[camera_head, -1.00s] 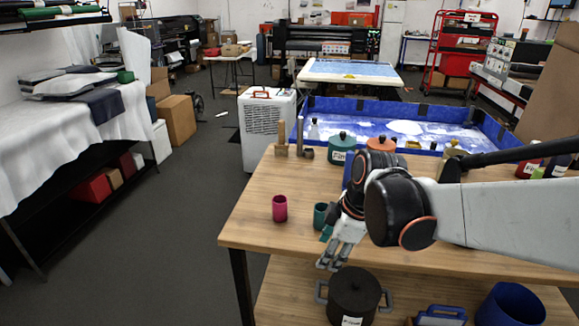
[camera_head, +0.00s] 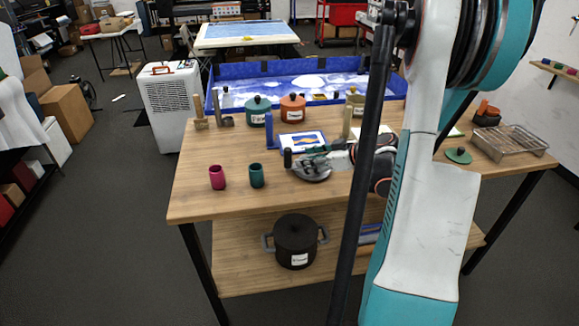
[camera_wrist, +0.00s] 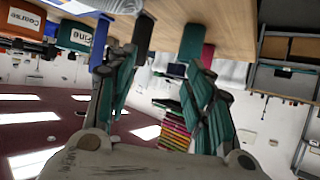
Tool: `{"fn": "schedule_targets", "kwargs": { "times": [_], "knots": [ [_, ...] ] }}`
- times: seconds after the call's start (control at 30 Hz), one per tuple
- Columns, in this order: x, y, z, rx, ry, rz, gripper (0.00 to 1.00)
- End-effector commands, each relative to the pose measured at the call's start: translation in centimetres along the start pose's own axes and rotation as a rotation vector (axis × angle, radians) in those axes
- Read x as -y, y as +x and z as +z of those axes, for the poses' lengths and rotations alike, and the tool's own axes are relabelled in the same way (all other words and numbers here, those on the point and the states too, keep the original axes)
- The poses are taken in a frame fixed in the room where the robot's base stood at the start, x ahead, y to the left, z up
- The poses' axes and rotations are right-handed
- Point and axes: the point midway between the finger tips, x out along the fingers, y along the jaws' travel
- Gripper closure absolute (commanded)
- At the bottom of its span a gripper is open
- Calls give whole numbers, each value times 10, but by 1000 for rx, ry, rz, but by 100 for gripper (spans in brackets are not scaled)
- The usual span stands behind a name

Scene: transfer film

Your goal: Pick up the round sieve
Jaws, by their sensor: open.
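A grey edge (camera_wrist: 118,5) at the top of that view may be the sieve.
A magenta cup (camera_head: 217,177) and a teal cup (camera_head: 256,175) stand to the left. Lidded teal (camera_head: 258,110) and orange (camera_head: 292,108) jars stand behind. A wire rack (camera_head: 508,143) is at right. A dark pot (camera_head: 295,240) sits on the lower shelf.

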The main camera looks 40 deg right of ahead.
Motion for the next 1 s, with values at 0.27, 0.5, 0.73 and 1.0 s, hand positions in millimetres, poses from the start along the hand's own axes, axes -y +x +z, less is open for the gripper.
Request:
{"fn": "schedule_targets", "kwargs": {
  "times": [0.27,0.5,0.73,1.0],
  "knots": [
    [-36,-27,14,-90,52,77,52],
    [-38,14,12,-90,51,73,52],
    [-41,48,8,-90,52,74,52],
    [-43,62,6,-89,51,74,52]
  ]
}}
